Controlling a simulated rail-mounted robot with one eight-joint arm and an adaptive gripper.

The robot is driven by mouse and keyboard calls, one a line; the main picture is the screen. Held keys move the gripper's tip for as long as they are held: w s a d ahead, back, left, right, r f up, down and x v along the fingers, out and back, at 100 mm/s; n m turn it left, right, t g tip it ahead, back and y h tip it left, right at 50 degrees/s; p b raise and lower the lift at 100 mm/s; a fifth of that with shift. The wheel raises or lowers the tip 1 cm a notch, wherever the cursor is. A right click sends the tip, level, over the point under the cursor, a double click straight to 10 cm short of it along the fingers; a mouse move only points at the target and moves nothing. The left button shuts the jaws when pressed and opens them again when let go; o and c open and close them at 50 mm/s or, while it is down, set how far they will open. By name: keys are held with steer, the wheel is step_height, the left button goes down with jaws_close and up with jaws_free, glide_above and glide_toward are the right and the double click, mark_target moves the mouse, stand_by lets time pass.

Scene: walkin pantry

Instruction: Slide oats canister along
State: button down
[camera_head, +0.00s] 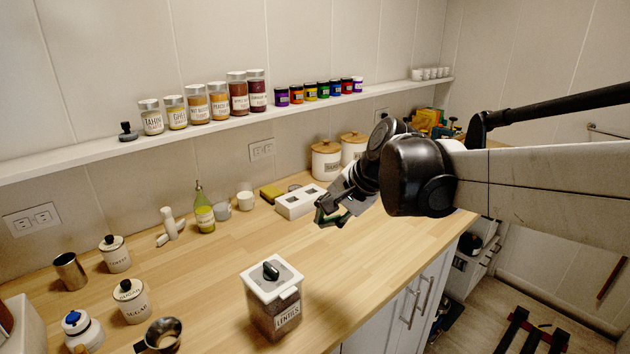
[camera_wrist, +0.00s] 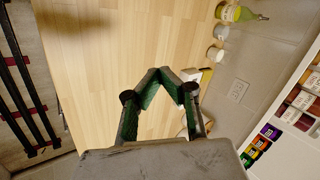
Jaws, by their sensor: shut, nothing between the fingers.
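Two white canisters with wooden lids stand at the back of the counter against the wall in the head view, a front one (camera_head: 326,162) and one (camera_head: 353,149) just right of it. Their labels are too small to read surely, so I cannot tell which holds oats. My gripper (camera_head: 327,217) is above the counter, in front of these canisters and apart from them. In the wrist view its green-padded fingers (camera_wrist: 172,76) meet at the tips with nothing between them.
A white box with openings (camera_head: 299,202) lies just left of my gripper. A lentils container (camera_head: 274,312) stands at the counter's front. An oil bottle (camera_head: 204,212) and small cups are further left. A shelf (camera_head: 215,128) with jars runs above. The middle counter (camera_head: 340,270) is clear.

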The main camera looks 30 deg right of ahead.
steer(key=w+d+f+m+t+y+b, duration=0.1)
steer(key=w+d+m, duration=0.25)
steer(key=d, duration=0.65)
steer(key=w+d+f+m+t+y+b, duration=0.1)
steer(key=w+d+f+m+t, duration=0.1)
steer(key=d+m, duration=0.5)
steer(key=w+d+f+m+t+y+b, duration=0.1)
steer(key=w+d+m+b, duration=0.15)
steer(key=d, duration=0.95)
steer(key=s+d+f+m+t+b, duration=0.1)
steer(key=s+d+f+m+t, duration=0.3)
steer(key=d, duration=0.6)
steer(key=s+d+f+m+t+h+b, duration=0.1)
steer(key=s+d+f+m, duration=0.15)
steer(key=s+d, duration=0.5)
steer(key=s+d+f+m+t, duration=0.2)
steer(key=s+d+f, duration=0.2)
steer(key=d, duration=0.7)
steer(key=b+x, duration=0.1)
steer(key=x, duration=1.2)
steer(key=shift+w, duration=0.4)
steer(key=shift+m+h, duration=0.25)
steer(key=shift+h, duration=0.05)
